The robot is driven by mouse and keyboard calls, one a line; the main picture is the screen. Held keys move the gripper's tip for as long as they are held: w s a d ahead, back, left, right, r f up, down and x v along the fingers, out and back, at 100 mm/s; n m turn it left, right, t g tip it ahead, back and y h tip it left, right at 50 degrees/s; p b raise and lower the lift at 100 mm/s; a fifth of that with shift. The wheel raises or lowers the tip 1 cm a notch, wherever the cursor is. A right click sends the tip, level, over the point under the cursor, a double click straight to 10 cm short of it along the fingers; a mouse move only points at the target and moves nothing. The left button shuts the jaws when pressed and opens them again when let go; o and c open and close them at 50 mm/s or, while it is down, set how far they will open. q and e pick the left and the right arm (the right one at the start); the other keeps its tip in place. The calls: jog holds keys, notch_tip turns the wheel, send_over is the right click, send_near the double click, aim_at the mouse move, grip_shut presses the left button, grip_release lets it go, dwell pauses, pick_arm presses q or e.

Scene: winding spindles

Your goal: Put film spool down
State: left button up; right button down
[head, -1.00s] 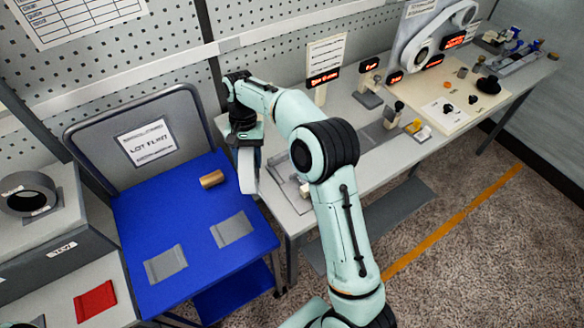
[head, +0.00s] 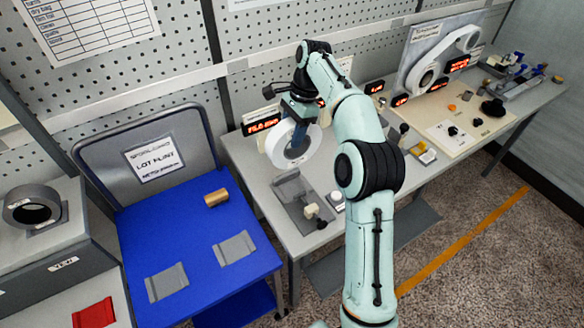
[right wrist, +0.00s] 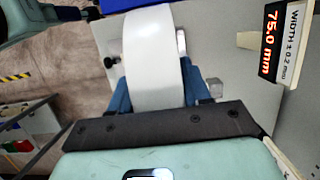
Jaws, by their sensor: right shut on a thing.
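In the right wrist view the spool (right wrist: 152,55) fills the space between the blue fingers of the gripper (right wrist: 155,92). A grey fixture with a flat plate (head: 287,186) lies on the bench in front of the spool. My left gripper is not in view.
A blue cart (head: 190,246) at left carries a brown cylinder (head: 216,197) and two grey pads. A red display (head: 262,124) stands behind the spool and reads 75.0 mm in the right wrist view (right wrist: 270,43). Small fixtures stand on the bench to the right.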

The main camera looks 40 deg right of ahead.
aim_at(292, 153)
notch_tip(292, 153, down, 8)
jog(key=shift+r+b, duration=0.25)
jog(key=shift+b, duration=0.1)
jog(key=shift+f, duration=0.45)
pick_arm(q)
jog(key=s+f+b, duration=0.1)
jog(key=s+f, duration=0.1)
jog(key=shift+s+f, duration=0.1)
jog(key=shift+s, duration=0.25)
pick_arm(e)
notch_tip(292, 153, down, 5)
jog(key=shift+f, duration=0.1)
jog(key=shift+w+f, duration=0.1)
jog(key=c, duration=0.5)
grip_release()
jog(key=shift+f, duration=0.1)
